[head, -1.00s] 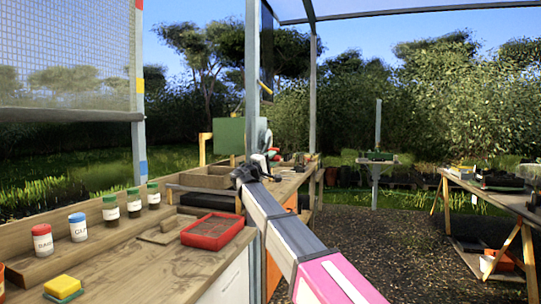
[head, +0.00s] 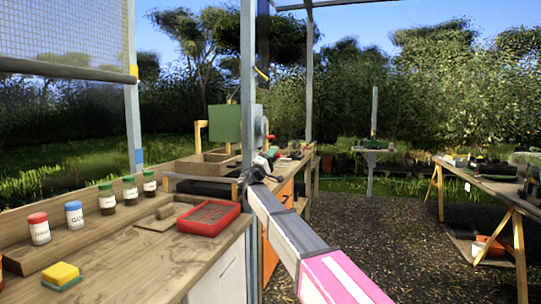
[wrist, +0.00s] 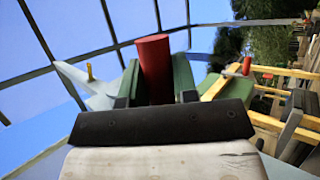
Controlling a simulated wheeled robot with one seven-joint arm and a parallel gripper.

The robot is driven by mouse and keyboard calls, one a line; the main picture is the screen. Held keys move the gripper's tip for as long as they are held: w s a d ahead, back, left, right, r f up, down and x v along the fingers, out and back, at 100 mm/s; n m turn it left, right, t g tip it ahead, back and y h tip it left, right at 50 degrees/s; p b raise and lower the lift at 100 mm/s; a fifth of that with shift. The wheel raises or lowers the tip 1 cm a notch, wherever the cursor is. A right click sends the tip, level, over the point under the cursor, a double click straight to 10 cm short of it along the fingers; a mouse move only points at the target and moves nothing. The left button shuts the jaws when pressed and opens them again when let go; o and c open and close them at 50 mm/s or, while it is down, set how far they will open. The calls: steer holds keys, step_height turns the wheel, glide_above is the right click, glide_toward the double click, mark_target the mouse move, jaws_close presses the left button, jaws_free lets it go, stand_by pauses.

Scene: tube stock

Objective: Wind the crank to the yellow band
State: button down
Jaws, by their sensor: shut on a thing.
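The mesh screen (head: 60,35) hangs at the left in the head view. Its bottom bar (head: 70,78) ends at the post about level with the yellow band (head: 133,71), at the band's lower edge. A blue band (head: 139,155) is lower on the same post. The crank's red handle (wrist: 153,62) stands up between the fingers in the wrist view, with a grey crank part (wrist: 95,88) to its left. My gripper (wrist: 155,99) is shut on the red handle. In the head view my gripper (head: 267,158) is below the green box (head: 226,122), partly behind a post.
A wooden bench (head: 125,262) on the left carries a red tray (head: 209,218), several lidded jars and a yellow sponge (head: 60,274). Another table (head: 476,180) stands at the right. Gravel floor (head: 390,230) lies open between them.

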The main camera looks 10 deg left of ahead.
steer(key=shift+w+d+f+y, duration=0.1)
steer(key=shift+w+f+y, duration=0.05)
steer(key=shift+w, duration=0.75)
steer(key=shift+w+d+f+y, duration=0.1)
steer(key=shift+w+y, duration=0.05)
steer(key=shift+w, duration=0.75)
steer(key=shift+a, duration=0.1)
steer(key=c, duration=0.9)
jaws_free()
steer(key=shift+s, duration=0.1)
steer(key=v, duration=1)
steer(key=shift+s+a+f, duration=0.1)
steer(key=shift+a+f, duration=0.1)
steer(key=shift+f, duration=0.1)
